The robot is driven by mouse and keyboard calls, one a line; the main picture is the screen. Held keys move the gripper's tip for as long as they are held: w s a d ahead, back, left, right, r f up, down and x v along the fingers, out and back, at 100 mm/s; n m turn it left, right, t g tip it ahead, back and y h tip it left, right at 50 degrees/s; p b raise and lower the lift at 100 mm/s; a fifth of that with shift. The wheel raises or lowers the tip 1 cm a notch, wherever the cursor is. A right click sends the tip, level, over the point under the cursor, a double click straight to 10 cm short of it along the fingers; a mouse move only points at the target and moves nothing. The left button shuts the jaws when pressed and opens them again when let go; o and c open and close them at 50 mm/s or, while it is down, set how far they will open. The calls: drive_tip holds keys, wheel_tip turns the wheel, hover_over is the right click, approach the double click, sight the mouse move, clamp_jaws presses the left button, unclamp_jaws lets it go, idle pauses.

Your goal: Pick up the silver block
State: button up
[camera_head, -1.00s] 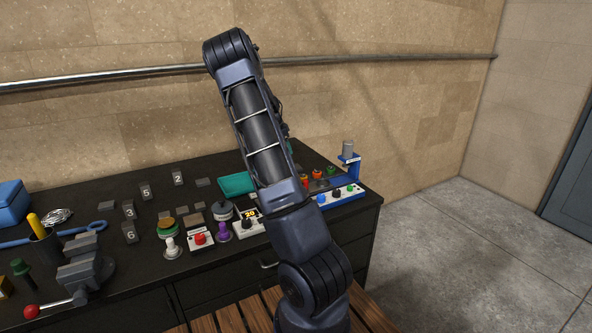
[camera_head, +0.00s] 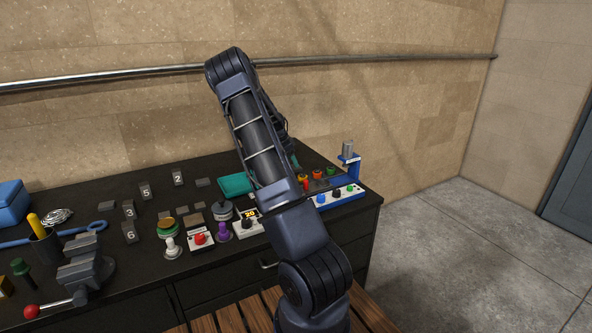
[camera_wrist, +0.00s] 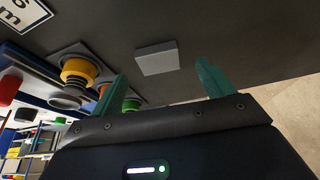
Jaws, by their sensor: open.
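A flat, light-grey square block (camera_wrist: 157,58), which looks like the silver block, lies on the dark worktop in the wrist view. My gripper (camera_wrist: 160,69) is open, with its two teal fingers apart. The block shows in the gap between the fingertips, and nothing is held. I cannot tell how far it is from the fingers. In the head view my arm hides most of the gripper and that part of the worktop.
In the head view, a blue stand with a grey cylinder (camera_head: 348,147), a teal item (camera_head: 234,184) and several numbered grey blocks are on the bench (camera_head: 130,272).

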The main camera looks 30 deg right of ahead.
drive_tip(key=x, duration=0.3)
drive_tip(key=shift+s+d+f, duration=0.1)
drive_tip(key=shift+d+f, duration=0.1)
drive_tip(key=shift+f, duration=0.1)
drive_tip(key=c, duration=1.3)
drive_tip(key=shift+r, duration=0.1)
